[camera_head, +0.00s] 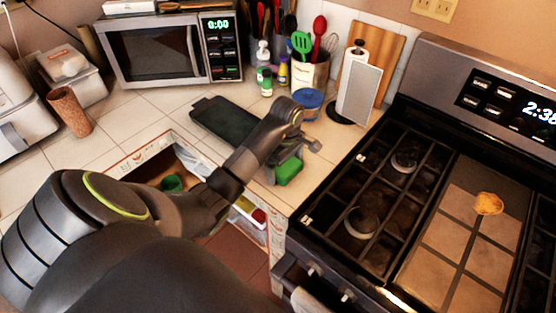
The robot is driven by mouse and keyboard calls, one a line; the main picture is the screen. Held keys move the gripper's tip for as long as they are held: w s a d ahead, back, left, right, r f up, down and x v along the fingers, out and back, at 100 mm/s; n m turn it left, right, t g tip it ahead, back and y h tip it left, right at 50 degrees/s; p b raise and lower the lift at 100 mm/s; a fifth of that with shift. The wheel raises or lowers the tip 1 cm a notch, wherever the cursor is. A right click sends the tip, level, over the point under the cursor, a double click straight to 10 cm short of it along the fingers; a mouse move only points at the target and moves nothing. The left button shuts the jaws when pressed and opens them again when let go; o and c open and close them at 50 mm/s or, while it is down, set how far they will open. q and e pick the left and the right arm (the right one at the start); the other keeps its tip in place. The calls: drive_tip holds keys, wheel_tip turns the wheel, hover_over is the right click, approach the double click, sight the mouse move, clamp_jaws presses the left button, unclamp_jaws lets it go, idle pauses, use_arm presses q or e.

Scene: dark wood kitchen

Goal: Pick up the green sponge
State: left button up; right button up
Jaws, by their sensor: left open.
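The green sponge (289,170) lies on the tiled counter near its front edge, left of the stove. My left arm reaches over the counter from the left, and my left gripper (313,146) is open just above and behind the sponge in the picture. The wrist hides part of the sponge's left side. I cannot tell whether the fingers touch it. My right gripper is not in view.
A dark tray (224,120) lies behind my arm. A blue-lidded container (307,103) and a paper towel stand (358,95) are behind the gripper. The stove (400,160) is to the right. An open drawer (160,165) is below the counter.

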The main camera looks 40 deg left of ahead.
use_arm(q)
drive_tip(key=shift+f, duration=0.1)
drive_tip(key=shift+s+d, duration=0.1)
drive_tip(key=shift+s+d+r, duration=0.1)
drive_tip(key=shift+d+r, duration=0.05)
drive_tip(key=shift+r, duration=0.1)
drive_tip(key=shift+d, duration=0.1)
drive_tip(key=shift+c, duration=2.4)
drive_tip(key=c, duration=0.4)
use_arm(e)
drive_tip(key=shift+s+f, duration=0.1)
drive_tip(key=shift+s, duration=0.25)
